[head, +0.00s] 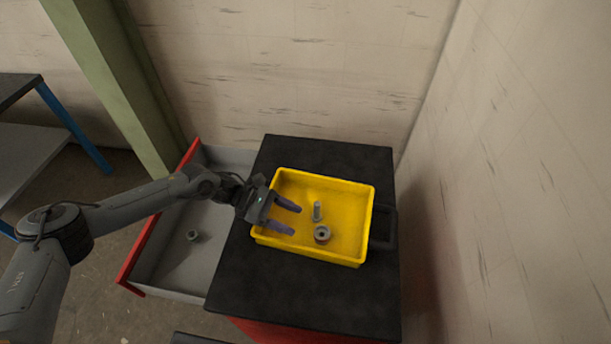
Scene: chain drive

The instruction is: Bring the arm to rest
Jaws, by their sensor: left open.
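My left arm comes in from the left, and its gripper (289,216) is open over the left side of a yellow tray (345,180). The two purple-grey fingers point right, apart, with nothing between them. In the tray, to the right of the fingers, lie a grey bolt-like part (317,211) and a grey ring-shaped part (322,234). Both are clear of the fingers. I cannot tell the gripper's exact height above the tray floor. My right gripper is not in view.
The tray sits on a black-topped cabinet (290,300). A drawer with a red front (143,256) stands open at left, under my arm, with a small round part (193,236) inside. A green post (120,90) and walls stand behind. A blue-legged table (75,130) is far left.

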